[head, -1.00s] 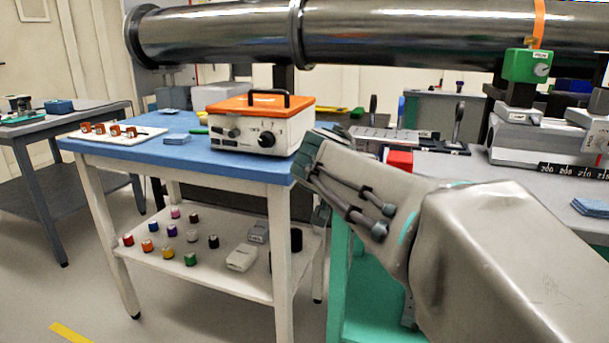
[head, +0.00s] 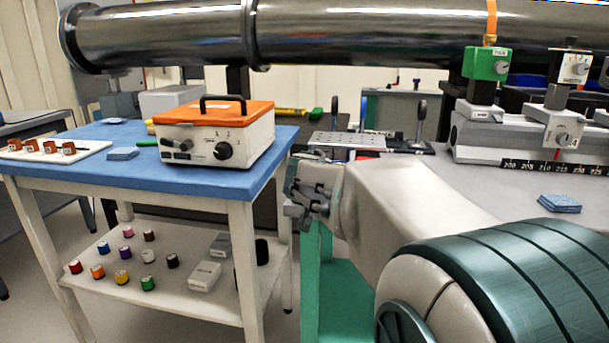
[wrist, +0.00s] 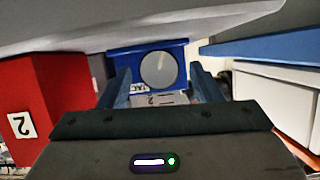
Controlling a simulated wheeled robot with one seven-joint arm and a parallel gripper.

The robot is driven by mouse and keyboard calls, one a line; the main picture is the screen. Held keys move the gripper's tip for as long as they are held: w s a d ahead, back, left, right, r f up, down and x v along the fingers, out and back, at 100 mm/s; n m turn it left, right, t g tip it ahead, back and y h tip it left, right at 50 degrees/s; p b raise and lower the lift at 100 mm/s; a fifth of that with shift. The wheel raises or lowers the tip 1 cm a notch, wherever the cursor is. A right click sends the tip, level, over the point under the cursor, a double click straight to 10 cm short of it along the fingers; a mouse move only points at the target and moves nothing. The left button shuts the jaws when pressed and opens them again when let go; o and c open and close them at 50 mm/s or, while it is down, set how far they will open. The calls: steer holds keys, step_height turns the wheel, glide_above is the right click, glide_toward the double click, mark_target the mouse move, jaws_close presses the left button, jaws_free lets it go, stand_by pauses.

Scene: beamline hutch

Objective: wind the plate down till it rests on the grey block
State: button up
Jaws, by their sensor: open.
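A pale plate with rows of holes (head: 347,139) lies level at the near left end of the grey bench, in the head view. Its underside and any grey block below it are hidden there. In the wrist view a blue body (wrist: 118,62) carries a round grey knob-like disc (wrist: 159,69), with a partly readable label beside it. My gripper (wrist: 163,88) is open, its two fingers either side of the disc's lower edge in the picture; I cannot tell whether they touch. In the head view my gripper (head: 303,193) is low, left of the bench.
A red block marked 2 (wrist: 26,112) stands close at left in the wrist view. A blue-topped table (head: 90,170) with an orange-lidded box (head: 215,135) stands left of my gripper. A large pipe (head: 350,38) crosses behind. Blue pads (head: 560,203) lie on the bench.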

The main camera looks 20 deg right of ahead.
steer(key=c, duration=1)
steer(key=shift+f+b, duration=0.1)
steer(key=shift+b, duration=0.25)
steer(key=n+b, duration=0.1)
steer(key=n+g+h+b, duration=0.1)
steer(key=b, duration=0.1)
steer(key=shift+w+a+f+n+h, duration=0.15)
steer(key=shift+a+f+n+h, duration=0.05)
steer(key=shift+a+n+h, duration=0.1)
steer(key=shift+r+n+g+h+b, duration=0.1)
steer(key=shift+n+g+h+b, duration=0.45)
steer(key=shift+n+b, duration=0.9)
steer(key=shift+h+b, duration=0.3)
steer(key=shift+h, duration=0.05)
steer(key=o, duration=1)
steer(key=shift+a, duration=0.1)
